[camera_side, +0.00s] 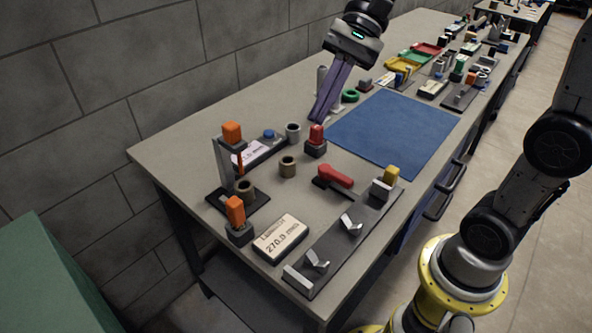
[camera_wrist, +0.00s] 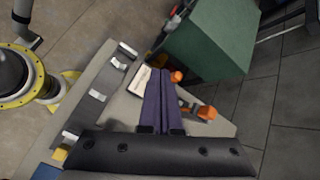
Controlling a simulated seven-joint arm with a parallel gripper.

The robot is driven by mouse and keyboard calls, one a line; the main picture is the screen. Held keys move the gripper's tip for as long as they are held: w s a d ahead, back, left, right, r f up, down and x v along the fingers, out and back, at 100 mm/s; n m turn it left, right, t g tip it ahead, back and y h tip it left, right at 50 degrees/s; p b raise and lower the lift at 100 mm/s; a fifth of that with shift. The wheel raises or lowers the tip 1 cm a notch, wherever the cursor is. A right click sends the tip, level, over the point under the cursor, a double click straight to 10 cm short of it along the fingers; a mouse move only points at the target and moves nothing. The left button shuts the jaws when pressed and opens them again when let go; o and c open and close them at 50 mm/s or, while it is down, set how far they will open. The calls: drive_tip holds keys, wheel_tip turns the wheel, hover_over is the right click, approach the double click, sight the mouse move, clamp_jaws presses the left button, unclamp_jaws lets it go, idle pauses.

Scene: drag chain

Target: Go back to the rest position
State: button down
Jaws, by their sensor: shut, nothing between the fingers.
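My gripper (camera_side: 321,116) is shut and empty, with its long dark purple fingers pointing down over the table (camera_side: 168,149). In the side view its tips are just above the red-topped block (camera_side: 316,143) in the picture; the exact height is hard to tell. In the wrist view the shut fingers (camera_wrist: 160,72) run up the middle and hide part of the table. No drag chain can be made out clearly in either view.
A blue mat (camera_side: 395,132) lies right of my gripper. Orange-topped parts (camera_side: 236,211), a white labelled box (camera_side: 281,237), a red-handled part (camera_side: 335,176) and a metal rail (camera_side: 335,245) stand at the near end. Coloured trays (camera_side: 404,64) lie farther back. A wall borders the left.

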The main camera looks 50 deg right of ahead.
drive_tip(key=s+d+f+n+t+h, duration=0.6)
drive_tip(key=s+d+f+n+h, duration=0.2)
drive_tip(key=s+d+n+h, duration=0.1)
drive_tip(key=s+d+n, duration=0.1)
drive_tip(key=s+n, duration=0.1)
drive_tip(key=s, duration=0.1)
drive_tip(key=shift+s+d+n, duration=0.2)
drive_tip(key=shift+s+n, duration=0.05)
drive_tip(key=shift+n, duration=0.05)
